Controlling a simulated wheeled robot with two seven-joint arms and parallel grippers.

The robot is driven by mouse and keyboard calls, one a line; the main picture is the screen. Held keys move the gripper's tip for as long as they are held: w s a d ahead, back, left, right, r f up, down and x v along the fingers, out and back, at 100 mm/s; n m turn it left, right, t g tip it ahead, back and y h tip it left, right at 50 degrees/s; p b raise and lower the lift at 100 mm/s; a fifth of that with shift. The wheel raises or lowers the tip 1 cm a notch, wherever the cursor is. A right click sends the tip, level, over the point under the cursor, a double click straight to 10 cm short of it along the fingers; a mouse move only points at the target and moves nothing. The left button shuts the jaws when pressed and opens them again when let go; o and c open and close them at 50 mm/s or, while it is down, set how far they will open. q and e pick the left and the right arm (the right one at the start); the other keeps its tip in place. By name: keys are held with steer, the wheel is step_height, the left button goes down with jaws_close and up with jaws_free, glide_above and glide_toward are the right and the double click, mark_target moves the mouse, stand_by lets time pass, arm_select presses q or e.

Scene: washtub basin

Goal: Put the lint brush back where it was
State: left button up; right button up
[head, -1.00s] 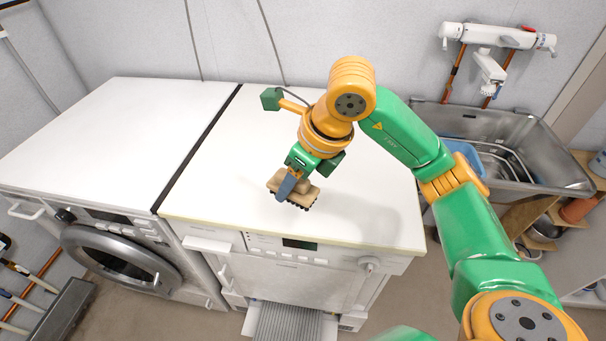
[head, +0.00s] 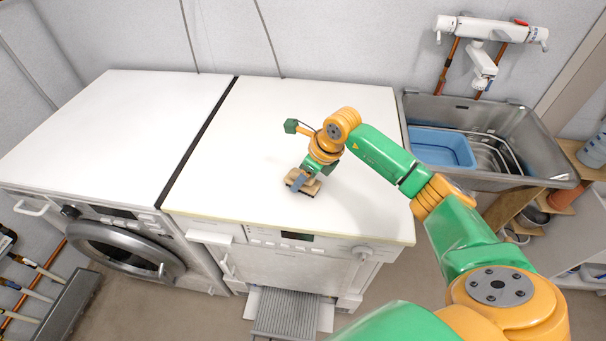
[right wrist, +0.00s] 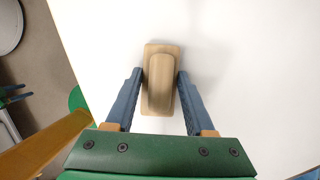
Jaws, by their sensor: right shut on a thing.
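The lint brush has a light wooden back with a raised handle block. In the head view the brush (head: 311,189) is low over the white top of the right machine (head: 240,150), near its middle. I cannot tell whether its underside touches the top. My right gripper (head: 299,181) points down and is shut on the brush, and its fingers partly cover it. In the right wrist view the two blue fingers (right wrist: 155,100) grip the sides of the brush (right wrist: 160,80) over the white surface. My left gripper is not in view.
A washing machine (head: 120,115) with a bare white top stands on the left, across a dark gap. A metal sink (head: 530,150) with a blue basin (head: 440,148) is at the right, under a wall tap (head: 482,65). The white top around the brush is clear.

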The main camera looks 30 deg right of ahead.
steer(key=shift+f, duration=0.15)
steer(key=o, duration=1.3)
steer(key=shift+r, duration=0.2)
steer(key=b+v, duration=0.1)
steer(key=v, duration=1.1)
steer(key=shift+s, duration=0.1)
